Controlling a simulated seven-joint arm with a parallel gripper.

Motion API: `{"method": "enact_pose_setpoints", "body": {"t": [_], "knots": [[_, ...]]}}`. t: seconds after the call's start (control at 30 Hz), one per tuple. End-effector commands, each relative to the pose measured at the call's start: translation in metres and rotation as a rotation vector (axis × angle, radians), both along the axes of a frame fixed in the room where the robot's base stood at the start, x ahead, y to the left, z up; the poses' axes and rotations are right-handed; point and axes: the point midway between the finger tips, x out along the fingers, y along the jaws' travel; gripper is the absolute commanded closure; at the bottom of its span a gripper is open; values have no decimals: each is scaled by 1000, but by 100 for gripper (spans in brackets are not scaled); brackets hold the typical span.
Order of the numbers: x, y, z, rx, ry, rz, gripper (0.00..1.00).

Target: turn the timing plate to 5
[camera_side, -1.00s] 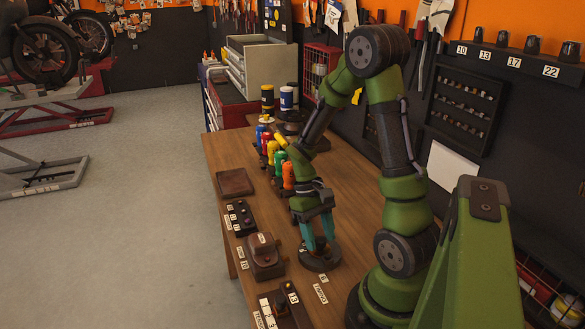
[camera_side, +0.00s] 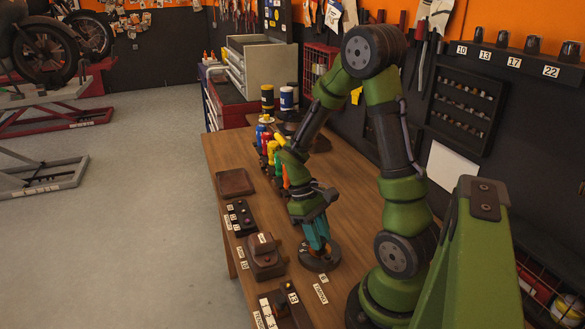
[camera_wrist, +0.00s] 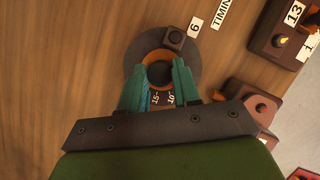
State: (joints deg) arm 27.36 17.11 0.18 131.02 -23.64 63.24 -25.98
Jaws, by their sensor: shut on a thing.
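The timing plate (camera_side: 320,258) is a dark round disc low on the wooden bench, near my arm. In the wrist view the plate (camera_wrist: 192,62) has a raised orange-brown ring (camera_wrist: 158,58) with a dark centre, and marks reading 15 and 10 show between my fingers. A small dark block (camera_wrist: 174,38) sits at the disc's upper right edge, beside a tag (camera_wrist: 194,28) that reads 6. My gripper (camera_wrist: 158,72) is shut on the ring, one teal finger on each side. In the side view my gripper (camera_side: 318,246) reaches down onto the plate. Other marks are hidden.
A brown box (camera_side: 264,257) stands left of the plate. A dark block tagged 13 (camera_wrist: 282,25) lies at the wrist view's upper right. Coloured bottles (camera_side: 272,150) stand behind my arm. Bare bench (camera_wrist: 60,60) lies left of the plate in the wrist view.

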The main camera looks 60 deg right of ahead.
Motion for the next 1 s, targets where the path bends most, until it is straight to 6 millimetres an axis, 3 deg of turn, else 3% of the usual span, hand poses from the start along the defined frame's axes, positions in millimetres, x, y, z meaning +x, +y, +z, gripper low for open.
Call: {"method": "enact_pose_setpoints", "body": {"t": [0.4, 0.93, 0.97, 1.0], "knots": [[1, 1, 1, -1, -2, 206, 99], [1, 1, 1, 0, -2, 235, 99], [1, 1, 1, -1, -2, 234, 67], [1, 1, 1, -1, -2, 234, 61]]}}
